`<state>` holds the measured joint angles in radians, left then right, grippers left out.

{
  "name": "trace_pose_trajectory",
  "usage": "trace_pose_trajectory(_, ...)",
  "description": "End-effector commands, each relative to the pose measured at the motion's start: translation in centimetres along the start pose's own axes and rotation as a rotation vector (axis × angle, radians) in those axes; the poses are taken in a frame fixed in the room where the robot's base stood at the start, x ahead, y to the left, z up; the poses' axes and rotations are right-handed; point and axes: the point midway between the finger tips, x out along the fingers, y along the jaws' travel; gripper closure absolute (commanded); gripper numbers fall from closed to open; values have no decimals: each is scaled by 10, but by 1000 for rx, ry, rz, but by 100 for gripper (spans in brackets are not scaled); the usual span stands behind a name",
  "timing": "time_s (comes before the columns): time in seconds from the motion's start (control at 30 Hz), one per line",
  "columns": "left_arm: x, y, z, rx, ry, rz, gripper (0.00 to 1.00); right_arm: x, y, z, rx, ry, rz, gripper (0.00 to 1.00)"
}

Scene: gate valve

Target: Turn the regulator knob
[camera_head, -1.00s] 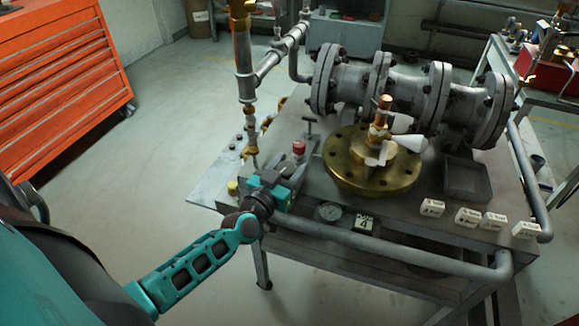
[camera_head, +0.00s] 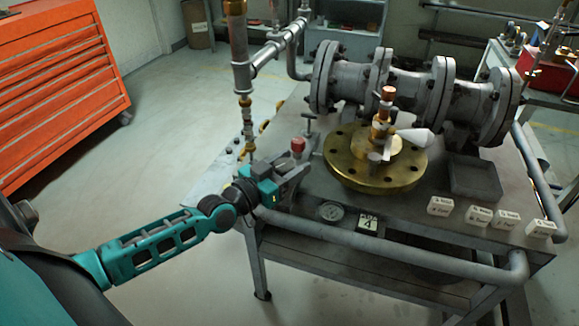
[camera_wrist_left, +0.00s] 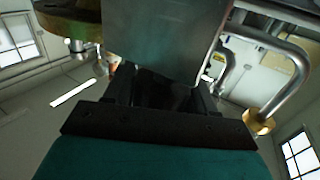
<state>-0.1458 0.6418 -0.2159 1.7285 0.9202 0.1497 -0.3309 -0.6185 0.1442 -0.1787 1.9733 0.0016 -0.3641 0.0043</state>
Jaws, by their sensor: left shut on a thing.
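A red-capped grey fitting (camera_head: 297,146) stands upright at the left front of the workbench. My left gripper (camera_head: 284,184) reaches in from the left, just in front of and below this cap. Its teal body is tilted, and its dark fingers (camera_wrist_left: 163,95) in the left wrist view are shut on a grey metal part (camera_wrist_left: 165,38) that fills the upper middle. I cannot tell for sure that this part is the regulator knob, as the fingers and wrist hide much of it. My right gripper is not in view.
A brass flange (camera_head: 345,172) and a large flanged grey pipe (camera_head: 352,80) stand right of and behind my gripper. A vertical pipe (camera_head: 242,78) rises on the left. A grey rail (camera_head: 400,251) runs along the bench front. White labelled blocks (camera_head: 479,217) and a tray (camera_head: 474,180) lie right.

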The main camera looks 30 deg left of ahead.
Motion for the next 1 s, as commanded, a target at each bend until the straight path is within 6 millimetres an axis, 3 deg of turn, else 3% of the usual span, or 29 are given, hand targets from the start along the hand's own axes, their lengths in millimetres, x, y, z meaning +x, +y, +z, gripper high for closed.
trace_pose_trajectory(0.1,0,0,-1,0,2,-1,75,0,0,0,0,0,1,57)
trace_pose_trajectory(0.13,0,0,-1,0,2,-1,42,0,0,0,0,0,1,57)
trace_pose_trajectory(0.3,0,0,-1,0,1,-1,26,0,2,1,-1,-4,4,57)
trace_pose_trajectory(0.67,-5,0,1,0,-2,-1,24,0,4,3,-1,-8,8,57)
trace_pose_trajectory(1.0,-55,0,0,1,-5,0,24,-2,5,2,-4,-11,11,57)
